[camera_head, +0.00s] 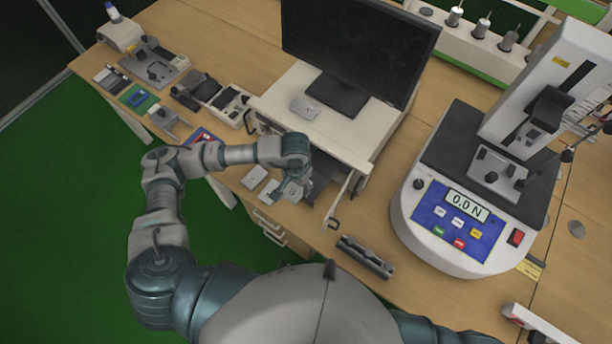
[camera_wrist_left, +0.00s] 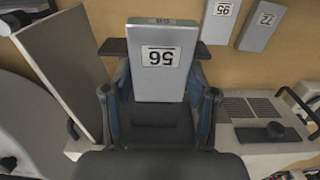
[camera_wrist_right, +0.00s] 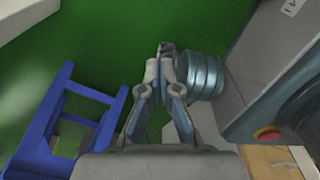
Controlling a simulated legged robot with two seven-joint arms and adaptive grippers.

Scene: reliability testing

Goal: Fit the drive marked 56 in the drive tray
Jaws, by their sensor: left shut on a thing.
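My left gripper (camera_head: 296,190) is shut on the drive marked 56 (camera_wrist_left: 160,62), a grey block with a white label. In the left wrist view the drive sits between the two fingers (camera_wrist_left: 160,88), its label upside down. In the head view the hand is at the front of the white case below the monitor, and mostly hides the drive. A dark opening (camera_head: 322,170) shows in the case front beside the hand; I cannot tell the drive tray apart there. My right gripper (camera_wrist_right: 162,60) has its fingertips together, with nothing visible between them.
Drives marked 95 (camera_wrist_left: 220,18) and 72 (camera_wrist_left: 261,22) lie on the wooden table. Another grey block (camera_head: 304,108) lies on the white case (camera_head: 285,92). A dark slotted holder (camera_head: 365,257) is near the table's front edge. The force tester (camera_head: 455,225) stands at right.

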